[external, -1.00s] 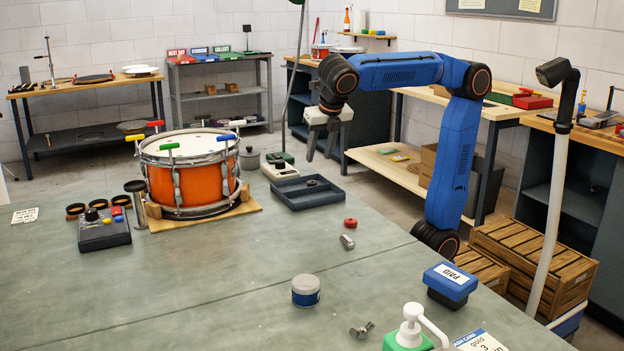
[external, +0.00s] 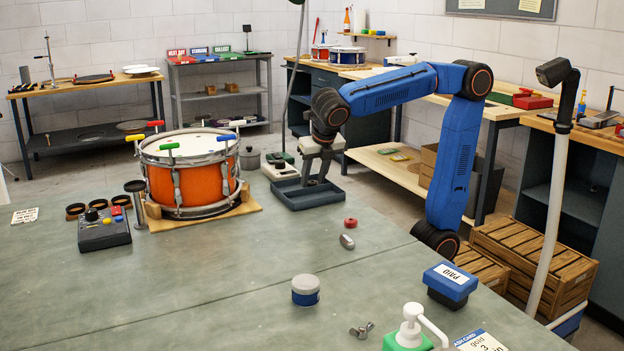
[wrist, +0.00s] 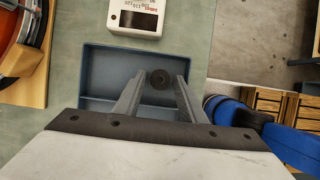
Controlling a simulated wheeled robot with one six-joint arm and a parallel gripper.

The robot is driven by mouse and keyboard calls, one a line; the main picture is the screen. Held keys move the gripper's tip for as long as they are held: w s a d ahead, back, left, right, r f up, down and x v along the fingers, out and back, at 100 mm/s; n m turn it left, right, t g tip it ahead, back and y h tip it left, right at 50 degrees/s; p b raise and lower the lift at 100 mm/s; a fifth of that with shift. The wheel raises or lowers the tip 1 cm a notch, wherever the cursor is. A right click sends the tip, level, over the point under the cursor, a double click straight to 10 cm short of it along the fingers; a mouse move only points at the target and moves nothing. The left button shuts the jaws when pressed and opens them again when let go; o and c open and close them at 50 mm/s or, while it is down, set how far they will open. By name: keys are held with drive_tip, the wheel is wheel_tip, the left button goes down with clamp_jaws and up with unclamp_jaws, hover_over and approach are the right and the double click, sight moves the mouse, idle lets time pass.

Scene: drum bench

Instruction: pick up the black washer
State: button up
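The black washer (wrist: 160,79) is a small dark ring with a central hole. It lies in the blue-grey tray (wrist: 97,62), between the tips of my gripper (wrist: 161,80) in the wrist view. The two fingers are apart, one on each side of the washer, with a small gap showing on each side. In the external view my gripper (external: 314,183) points down into the tray (external: 309,201), and the washer is hidden there behind the fingers.
A white scale (wrist: 138,16) stands just beyond the tray. The orange drum (external: 187,184) on its wooden base is left of the tray. The bench between is clear.

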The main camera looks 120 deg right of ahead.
drive_tip(key=c, duration=0.8)
